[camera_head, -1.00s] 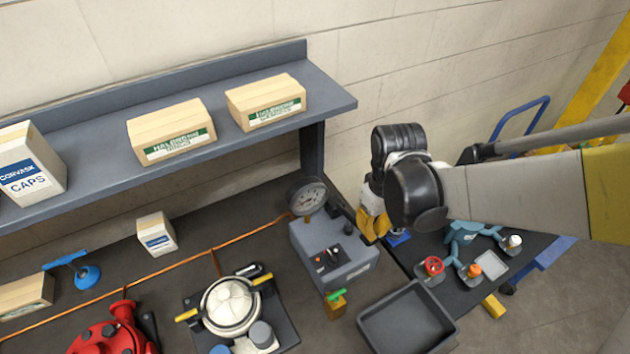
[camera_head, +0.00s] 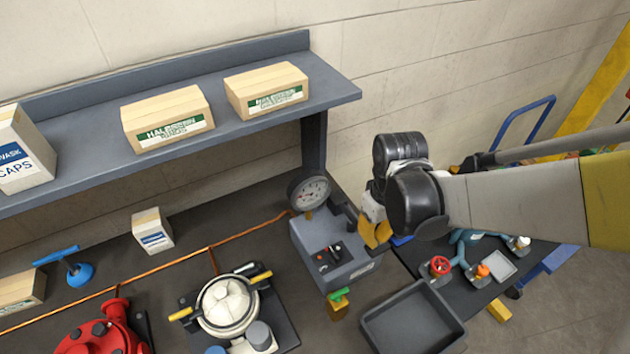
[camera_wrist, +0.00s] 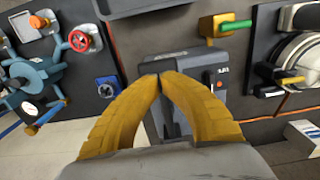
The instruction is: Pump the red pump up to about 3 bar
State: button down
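A red rounded body (camera_head: 103,338), which looks like the red pump, sits at the lower left of the head view and is cut off by the frame edge. A round dial gauge (camera_head: 310,189) stands at the back of the bench; its reading is too small to tell. My gripper (camera_head: 377,237) is by the right end of a grey control box (camera_head: 335,250), well to the right of the red body. In the wrist view its yellow fingers (camera_wrist: 160,76) nearly meet over the grey box, with nothing visible held. Whether they touch the box I cannot tell.
A blue T-handle (camera_head: 75,268) stands at the left. A white-lidded vessel (camera_head: 228,305), a green-handled brass valve (camera_head: 338,301) and an empty tray (camera_head: 412,318) line the front. A blue fitting with a red handwheel (camera_head: 440,267) is at the right. A shelf (camera_head: 230,139) overhangs the back.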

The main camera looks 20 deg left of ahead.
jog(key=shift+f, duration=0.25)
jog(key=shift+r, duration=0.15)
notch_tip(320, 180, up, 6)
jog(key=p, duration=0.4)
jog(key=shift+r, duration=0.25)
jog(key=shift+f, duration=0.2)
jog(key=shift+f+b, duration=2.75)
jog(key=shift+f, duration=0.45)
jog(key=shift+r+p, duration=2.4)
jog(key=shift+r, duration=1)
jog(key=shift+f, duration=0.15)
